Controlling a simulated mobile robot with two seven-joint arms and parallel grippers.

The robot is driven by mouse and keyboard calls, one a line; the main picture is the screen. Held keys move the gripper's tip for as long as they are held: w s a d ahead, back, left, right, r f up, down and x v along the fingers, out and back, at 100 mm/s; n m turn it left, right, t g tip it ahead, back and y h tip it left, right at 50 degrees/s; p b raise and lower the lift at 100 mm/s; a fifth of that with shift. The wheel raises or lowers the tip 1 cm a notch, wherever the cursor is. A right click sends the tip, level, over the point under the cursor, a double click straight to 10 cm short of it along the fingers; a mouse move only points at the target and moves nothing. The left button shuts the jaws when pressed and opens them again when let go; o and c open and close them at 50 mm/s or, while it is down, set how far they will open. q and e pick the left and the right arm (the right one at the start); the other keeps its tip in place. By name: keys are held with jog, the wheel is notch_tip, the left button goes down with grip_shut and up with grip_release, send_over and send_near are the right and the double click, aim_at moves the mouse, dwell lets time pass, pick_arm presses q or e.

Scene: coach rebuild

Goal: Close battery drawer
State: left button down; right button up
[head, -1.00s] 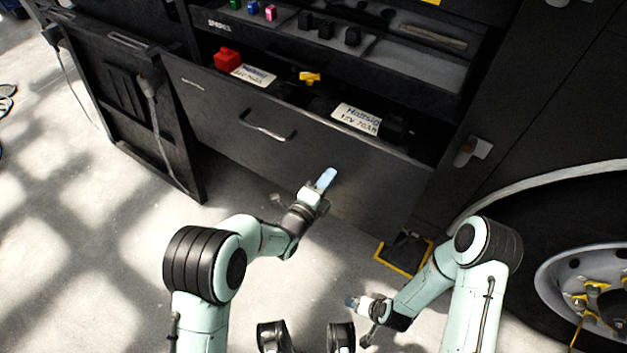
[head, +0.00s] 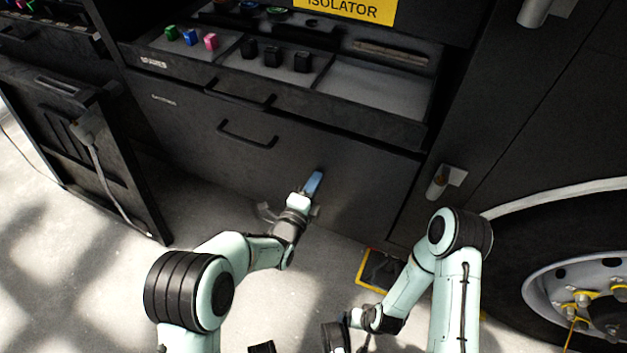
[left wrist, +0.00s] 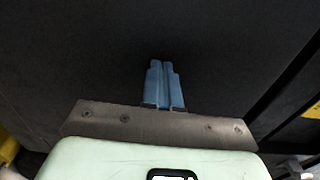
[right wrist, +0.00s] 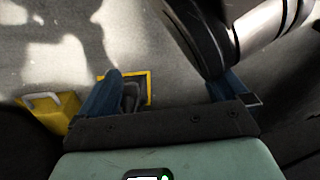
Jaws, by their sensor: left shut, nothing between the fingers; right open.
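The battery drawer (head: 215,150) is a wide dark front with a black bar handle (head: 247,135), low in the vehicle's side in the head view. Its front sits beneath the upper tray, and no battery or drawer interior shows. My left gripper (head: 313,184) is shut and empty, its blue fingertips at the right half of the drawer front. In the left wrist view the closed fingers (left wrist: 165,82) point at the dark panel; whether they touch it I cannot tell. My right gripper (right wrist: 165,85) is open and empty over the floor in its wrist view.
Above is an open tray (head: 375,90) with coloured and black parts. A dark panel with a cable (head: 100,165) stands at left. A wheel (head: 590,285) is at right. A yellow-edged dark item (head: 378,270) lies on the floor.

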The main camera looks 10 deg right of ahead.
pick_arm(q)
jog(key=shift+r, duration=0.2)
pick_arm(e)
jog(key=shift+w, duration=0.1)
pick_arm(q)
jog(key=p+v, duration=0.2)
jog(key=v, duration=1.1)
jog(key=shift+a+f, duration=0.15)
jog(key=shift+f, duration=0.05)
pick_arm(e)
jog(key=shift+t, duration=0.5)
jog(key=w+r, duration=0.3)
jog(key=shift+a+r, duration=0.25)
jog(key=shift+a, duration=0.05)
pick_arm(q)
jog(key=shift+s, duration=0.1)
